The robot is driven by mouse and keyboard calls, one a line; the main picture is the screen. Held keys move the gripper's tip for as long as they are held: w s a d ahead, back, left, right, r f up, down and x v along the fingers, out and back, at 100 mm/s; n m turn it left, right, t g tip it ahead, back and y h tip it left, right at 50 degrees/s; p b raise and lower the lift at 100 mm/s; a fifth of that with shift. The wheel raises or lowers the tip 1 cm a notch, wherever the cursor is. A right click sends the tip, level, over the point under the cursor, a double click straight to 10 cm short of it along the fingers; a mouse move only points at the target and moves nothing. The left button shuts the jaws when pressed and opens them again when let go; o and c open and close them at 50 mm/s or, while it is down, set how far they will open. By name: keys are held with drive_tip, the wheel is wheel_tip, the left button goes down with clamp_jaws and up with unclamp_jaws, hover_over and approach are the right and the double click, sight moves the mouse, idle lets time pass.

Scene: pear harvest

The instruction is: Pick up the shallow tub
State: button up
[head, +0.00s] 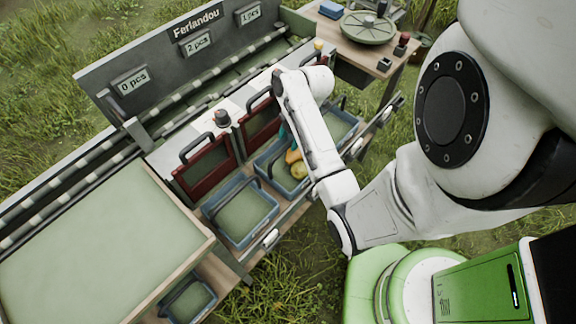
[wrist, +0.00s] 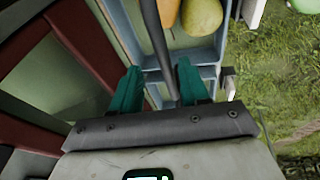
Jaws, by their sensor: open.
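Several shallow blue tubs with dark handles sit along the stand. One tub (head: 262,172) holds yellow and orange pears (head: 297,168); an empty-looking tub (head: 240,215) is to its left, and another (head: 343,122) is to its right, partly behind my arm. My gripper (head: 284,134) is over the pear tub, mostly hidden by my wrist. In the wrist view, the teal fingers of my gripper (wrist: 157,82) are apart, with a dark handle bar (wrist: 157,40) running between them. The pear tub (wrist: 205,50) lies beyond. Contact with the bar cannot be told.
Red-framed panels (head: 207,165) with dark handles stand just behind the tubs. A large green-topped tray (head: 90,250) is at the left. A wooden table (head: 345,48) with a round scale-like device is at the top right. Grass lies in front of the stand.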

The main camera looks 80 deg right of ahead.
drive_tip(key=x, duration=0.5)
drive_tip(key=shift+s+a+p, duration=0.2)
drive_tip(key=shift+s+p, duration=0.15)
clamp_jaws()
idle(1.1)
